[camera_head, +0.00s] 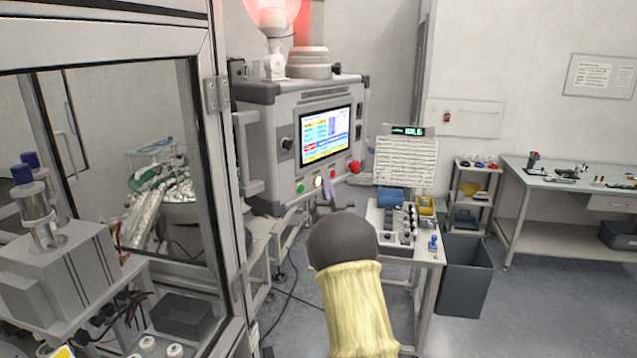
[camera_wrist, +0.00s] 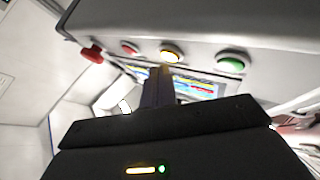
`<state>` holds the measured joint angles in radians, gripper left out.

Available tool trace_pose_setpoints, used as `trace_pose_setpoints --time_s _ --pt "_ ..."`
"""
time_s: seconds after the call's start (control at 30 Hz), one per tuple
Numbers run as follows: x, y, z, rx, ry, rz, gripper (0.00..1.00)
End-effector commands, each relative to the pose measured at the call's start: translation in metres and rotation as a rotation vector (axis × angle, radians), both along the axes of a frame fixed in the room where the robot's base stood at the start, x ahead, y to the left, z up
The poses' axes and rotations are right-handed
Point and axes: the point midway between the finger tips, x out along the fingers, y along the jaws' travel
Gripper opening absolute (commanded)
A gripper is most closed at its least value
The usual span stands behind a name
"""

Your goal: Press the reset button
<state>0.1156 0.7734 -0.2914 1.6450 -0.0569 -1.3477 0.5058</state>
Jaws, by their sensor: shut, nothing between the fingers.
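The control box (camera_head: 262,125) has a lit screen (camera_head: 325,134) and a row of buttons along its lower edge. A green button (camera_head: 300,188), a lit pale yellow button (camera_head: 318,182) and a large red mushroom button (camera_head: 354,167) show there. In the wrist view the row appears inverted: green button (camera_wrist: 232,62), glowing yellow button (camera_wrist: 172,53), red button (camera_wrist: 130,48) and red mushroom button (camera_wrist: 92,53). No button label is readable. My gripper (camera_head: 326,186) is shut and empty; its fingertips (camera_wrist: 160,70) are close to the yellow button. I cannot tell whether they touch it.
A glass-doored machine (camera_head: 130,150) stands at left. A red beacon (camera_head: 272,14) glows above the control box. A small table (camera_head: 426,250) with trays stands right of my arm, beside a grey bin (camera_head: 465,275). A workbench (camera_head: 570,176) is far right, with open floor before it.

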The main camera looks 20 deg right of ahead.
Motion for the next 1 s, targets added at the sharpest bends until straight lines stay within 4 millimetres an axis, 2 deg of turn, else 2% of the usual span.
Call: trace_pose_setpoints --time_s 0.33,1.0 --pt "0.0071 0.0041 -0.0007 0.000 -0.001 0.000 0.00" --pt "0.0085 0.0050 0.0003 -0.001 -0.001 0.001 0.00"
